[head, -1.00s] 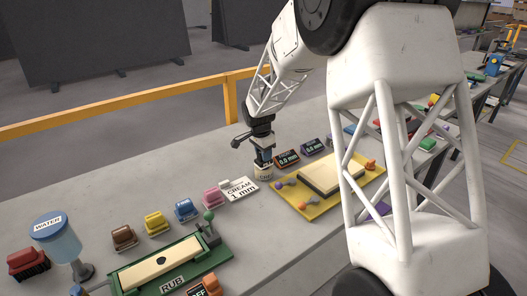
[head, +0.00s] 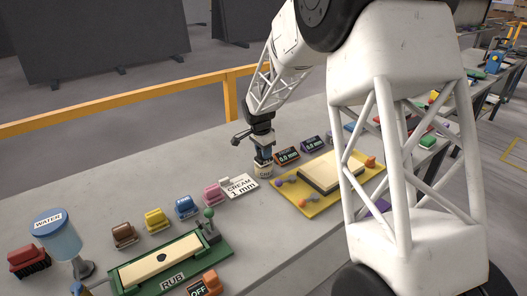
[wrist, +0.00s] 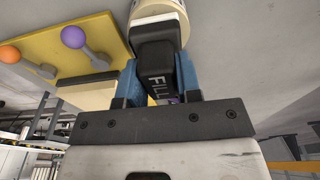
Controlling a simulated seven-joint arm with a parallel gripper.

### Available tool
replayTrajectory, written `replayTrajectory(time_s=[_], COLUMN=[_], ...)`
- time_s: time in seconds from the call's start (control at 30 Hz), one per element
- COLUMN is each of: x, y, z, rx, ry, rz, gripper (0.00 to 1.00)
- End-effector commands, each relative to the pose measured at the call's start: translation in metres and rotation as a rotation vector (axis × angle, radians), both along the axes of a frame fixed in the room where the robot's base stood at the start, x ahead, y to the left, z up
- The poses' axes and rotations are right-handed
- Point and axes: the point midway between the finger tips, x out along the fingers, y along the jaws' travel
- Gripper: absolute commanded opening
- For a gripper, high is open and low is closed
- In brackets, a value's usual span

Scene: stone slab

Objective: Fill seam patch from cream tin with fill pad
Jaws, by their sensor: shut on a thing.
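My gripper (head: 264,157) is shut on the black fill pad (wrist: 159,70), which bears the word FILL. Its blue fingers grip the pad's sides in the wrist view (wrist: 157,88). The cream tin (head: 263,171) is a small round pale tin on the grey table, directly under the pad. It also shows at the top of the wrist view (wrist: 155,12). The pad's working end is at the tin's mouth; whether it touches the cream is hidden. A pale slab (head: 330,173) lies in a yellow tray (head: 317,207) to the right. I cannot make out the seam patch.
A CREAM 1 mm card (head: 239,187) lies left of the tin. Small displays (head: 287,158) stand right of it. A green RUB fixture (head: 215,255) is front left, with several coloured brushes or blocks behind it and a water dispenser (head: 58,240).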

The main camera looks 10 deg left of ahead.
Motion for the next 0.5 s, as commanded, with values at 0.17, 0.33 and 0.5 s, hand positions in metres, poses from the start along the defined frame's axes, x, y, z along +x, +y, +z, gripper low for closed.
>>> replayTrajectory(time_s=[0.17, 0.33, 0.5], x=[0.0001, 0.0001, 0.0001], y=[0.0, 0.0, 0.0], z=[-0.0015, -0.003, -0.0044], rx=[0.0, 0.0, 0.0], ry=[0.0, 0.0, 0.0], rz=[0.0, 0.0, 0.0], gripper=[0.13, 0.13, 0.13])
